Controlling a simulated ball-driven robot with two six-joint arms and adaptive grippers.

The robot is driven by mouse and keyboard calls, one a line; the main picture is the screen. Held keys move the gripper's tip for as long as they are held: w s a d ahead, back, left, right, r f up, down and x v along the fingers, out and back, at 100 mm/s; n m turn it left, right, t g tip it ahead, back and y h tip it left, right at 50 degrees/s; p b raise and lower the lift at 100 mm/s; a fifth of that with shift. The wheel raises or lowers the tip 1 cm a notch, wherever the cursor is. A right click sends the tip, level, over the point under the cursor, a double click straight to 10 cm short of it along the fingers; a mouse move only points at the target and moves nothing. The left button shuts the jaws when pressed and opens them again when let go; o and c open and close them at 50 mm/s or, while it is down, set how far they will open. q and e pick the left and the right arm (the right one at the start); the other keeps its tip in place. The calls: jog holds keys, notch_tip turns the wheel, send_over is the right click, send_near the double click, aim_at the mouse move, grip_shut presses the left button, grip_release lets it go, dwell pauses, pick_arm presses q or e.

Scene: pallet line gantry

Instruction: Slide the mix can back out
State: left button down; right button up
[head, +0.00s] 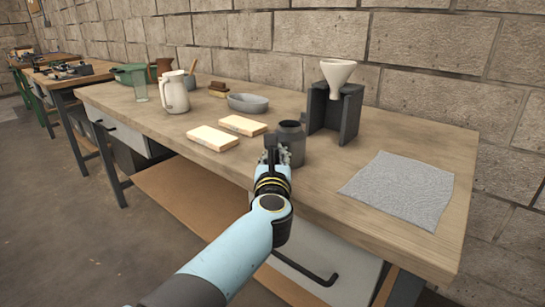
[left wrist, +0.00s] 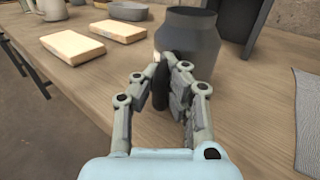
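The mix can (head: 291,143) is a dark grey, wide-necked can standing upright on the workbench; it also shows in the left wrist view (left wrist: 188,38). My left gripper (head: 272,156) is at the can's near side. In the left wrist view its fingers (left wrist: 163,92) close from both sides on a dark upright piece that looks like the can's handle. The can stands to the left and front of a dark stand (head: 350,120) that holds a white funnel (head: 337,76); it is not under the funnel. My right gripper is not in view.
Two pale blocks (head: 213,138) (head: 243,125) lie left of the can. A grey oval bowl (head: 248,104), a white jug (head: 174,93) and a clear glass (head: 140,88) stand farther left. A grey cloth (head: 400,188) lies right. Bare wood lies between can and cloth.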

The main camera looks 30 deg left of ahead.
pick_arm(q)
jog(key=c, duration=1.4)
grip_release()
notch_tip(320, 180, up, 10)
jog(key=shift+f, duration=0.25)
jog(key=shift+r, duration=0.3)
